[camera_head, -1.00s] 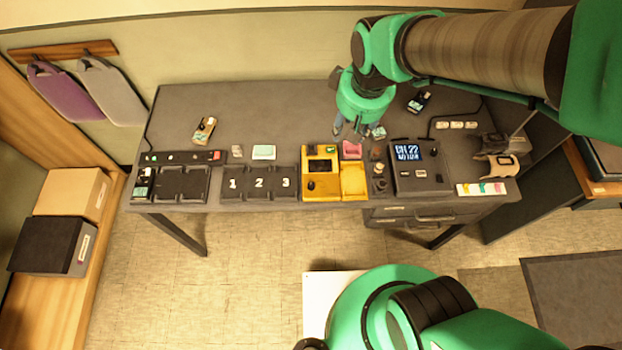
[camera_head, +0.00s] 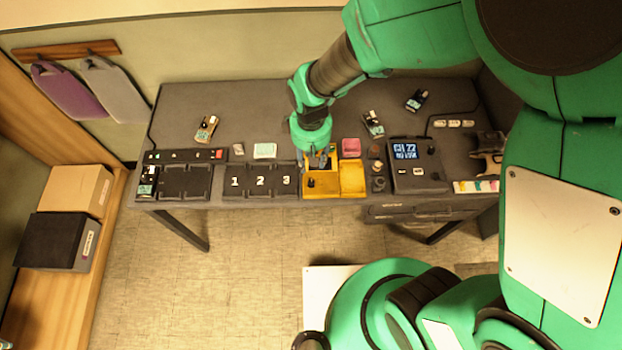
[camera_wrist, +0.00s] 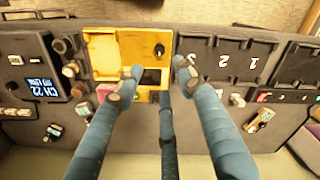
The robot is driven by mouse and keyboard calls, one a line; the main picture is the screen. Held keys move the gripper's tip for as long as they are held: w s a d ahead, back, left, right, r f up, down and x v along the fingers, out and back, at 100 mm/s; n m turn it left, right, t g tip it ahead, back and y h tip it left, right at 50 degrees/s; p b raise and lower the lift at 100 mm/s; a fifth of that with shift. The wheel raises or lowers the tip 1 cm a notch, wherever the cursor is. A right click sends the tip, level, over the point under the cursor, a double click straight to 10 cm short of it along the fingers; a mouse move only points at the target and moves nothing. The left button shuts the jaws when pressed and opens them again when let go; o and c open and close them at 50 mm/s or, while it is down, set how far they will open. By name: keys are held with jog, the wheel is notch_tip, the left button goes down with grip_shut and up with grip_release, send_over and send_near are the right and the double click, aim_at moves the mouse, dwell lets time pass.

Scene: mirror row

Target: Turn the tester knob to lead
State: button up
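The yellow tester (camera_head: 321,192) stands near the front edge of the desk. Its small black knob (camera_head: 311,183) is on its front left part. In the wrist view the tester (camera_wrist: 120,40) is turned around, and its knob (camera_wrist: 159,49) shows beyond the fingertips. My gripper (camera_head: 318,160) is above the back of the tester and partly hides its screen. In the wrist view my gripper (camera_wrist: 156,78) has its fingers spread and empty, apart from the knob. The knob's pointer and labels are too small to read.
A numbered three-slot tray (camera_head: 258,194) stands left of the tester. A dark device with a lit display (camera_head: 405,152) and small round items (camera_head: 378,184) are to the right. A pink block (camera_head: 351,146) sits close behind the tester.

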aim_at(311, 182)
jog(key=shift+f, duration=0.15)
notch_tip(311, 182, down, 14)
jog(key=shift+r+b, duration=0.25)
jog(key=shift+b, duration=0.85)
grip_shut()
